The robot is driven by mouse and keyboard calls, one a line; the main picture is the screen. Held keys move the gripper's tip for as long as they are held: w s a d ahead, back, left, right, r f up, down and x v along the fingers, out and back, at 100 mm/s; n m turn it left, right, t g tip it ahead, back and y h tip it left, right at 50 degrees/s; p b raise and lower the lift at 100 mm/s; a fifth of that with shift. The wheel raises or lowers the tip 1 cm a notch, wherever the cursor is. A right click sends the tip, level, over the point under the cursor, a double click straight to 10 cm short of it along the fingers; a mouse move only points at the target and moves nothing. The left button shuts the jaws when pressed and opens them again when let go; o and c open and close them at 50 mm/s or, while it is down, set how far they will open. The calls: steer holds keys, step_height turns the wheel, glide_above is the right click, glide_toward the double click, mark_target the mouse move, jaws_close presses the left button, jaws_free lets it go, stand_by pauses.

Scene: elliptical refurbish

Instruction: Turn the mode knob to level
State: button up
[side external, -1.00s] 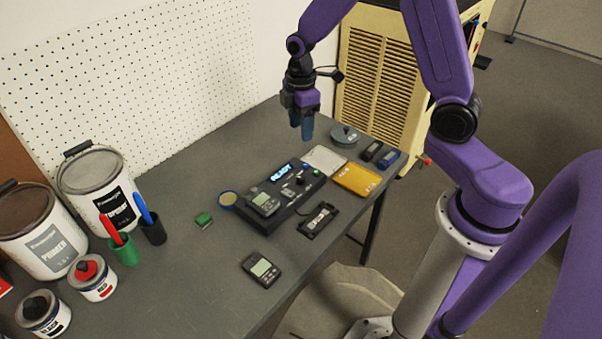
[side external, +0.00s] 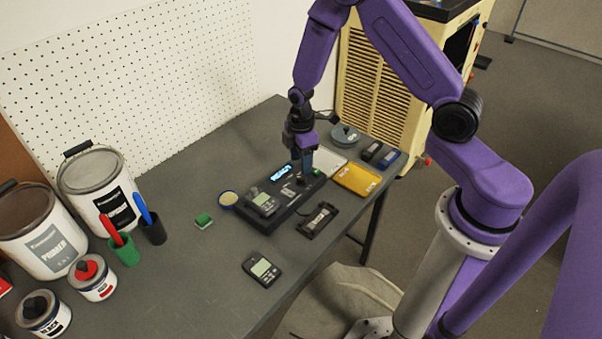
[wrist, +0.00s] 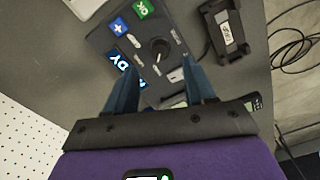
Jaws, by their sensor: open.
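The mode knob (wrist: 160,48) is a dark round knob on the black console (side external: 250,222), with small pale labels around it in the wrist view. The label text is too small to read. My gripper (side external: 306,170) is low over the console's right part and hides the knob in the side view. In the wrist view my gripper (wrist: 159,66) is open, with one blue finger on either side of the knob's line and the knob apparently just beyond the fingertips. I cannot tell whether a finger touches it. The lit display (side external: 281,172) reads READY.
A blue plus button (wrist: 117,26) and green OK button (wrist: 143,9) are near the knob. A grey meter (side external: 264,204) rests on the console. A black battery-like pack (side external: 318,220), orange case (side external: 357,180) and second meter (side external: 262,269) lie nearby. Paint cans stand at left.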

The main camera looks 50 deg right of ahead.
mark_target(301, 177)
steer(key=shift+f, duration=2.9)
jaws_close()
steer(key=shift+m, duration=0.4)
steer(key=m, duration=0.3)
steer(key=shift+m, duration=2.5)
